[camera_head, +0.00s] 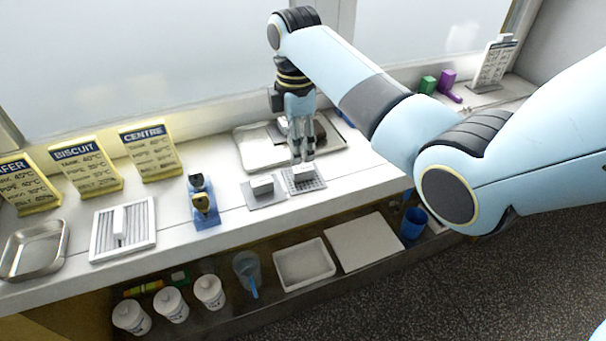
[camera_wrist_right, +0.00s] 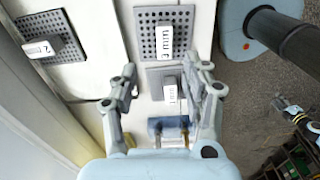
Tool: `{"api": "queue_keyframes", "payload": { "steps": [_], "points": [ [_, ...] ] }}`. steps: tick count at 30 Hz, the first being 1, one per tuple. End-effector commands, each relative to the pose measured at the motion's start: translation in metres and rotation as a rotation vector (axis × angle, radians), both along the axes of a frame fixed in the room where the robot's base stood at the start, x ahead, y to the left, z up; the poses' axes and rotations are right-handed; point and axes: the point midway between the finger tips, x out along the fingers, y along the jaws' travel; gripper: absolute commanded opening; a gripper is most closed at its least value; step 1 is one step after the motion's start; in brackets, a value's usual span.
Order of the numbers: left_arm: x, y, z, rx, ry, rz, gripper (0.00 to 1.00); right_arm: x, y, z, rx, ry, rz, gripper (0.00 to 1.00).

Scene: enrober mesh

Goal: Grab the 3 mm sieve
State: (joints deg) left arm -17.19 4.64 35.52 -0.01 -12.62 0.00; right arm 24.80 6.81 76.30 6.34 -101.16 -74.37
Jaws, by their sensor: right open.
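A square perforated sieve (camera_wrist_right: 147,47) with a white handle block lies at the top middle of the right wrist view; its sideways label looks like 3 mm. In the head view this sieve (camera_head: 304,184) lies flat on the counter, under my right gripper (camera_head: 302,158). A possible left gripper shows small at the wrist view's right edge.
Another perforated plate (camera_wrist_right: 69,45) with a white handle lies toward the wall. A metal tray (camera_head: 256,158) is behind the sieves. A blue stand (camera_head: 207,219) is to their left, then a ribbed white plate (camera_head: 101,238). White tubs (camera_head: 171,304) stand on the shelf below.

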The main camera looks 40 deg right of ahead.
Motion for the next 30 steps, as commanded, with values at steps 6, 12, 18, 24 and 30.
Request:
{"api": "queue_keyframes", "payload": {
  "steps": [6,12,18,24,30],
  "points": [
    [0.0,0.0,0.001,0.0,0.0,0.0,0.4,-0.002,0.0,-0.02,0.0,0.001,-0.001,0.48],
    [0.0,0.0,0.006,0.0,0.0,0.0,0.4,-0.008,0.001,-0.05,-0.001,0.001,-0.002,0.48],
    [0.0,-0.001,0.004,-0.001,0.0,0.001,0.4,-0.008,0.0,-0.067,-0.001,-0.003,-0.002,0.48],
    [0.0,-0.001,0.004,-0.001,0.0,0.001,0.4,-0.008,0.0,-0.067,-0.001,-0.003,-0.002,0.47],
    [0.0,-0.001,0.004,-0.001,0.0,0.001,0.4,-0.008,0.0,-0.067,-0.001,-0.002,-0.002,0.21]
  ]
}}
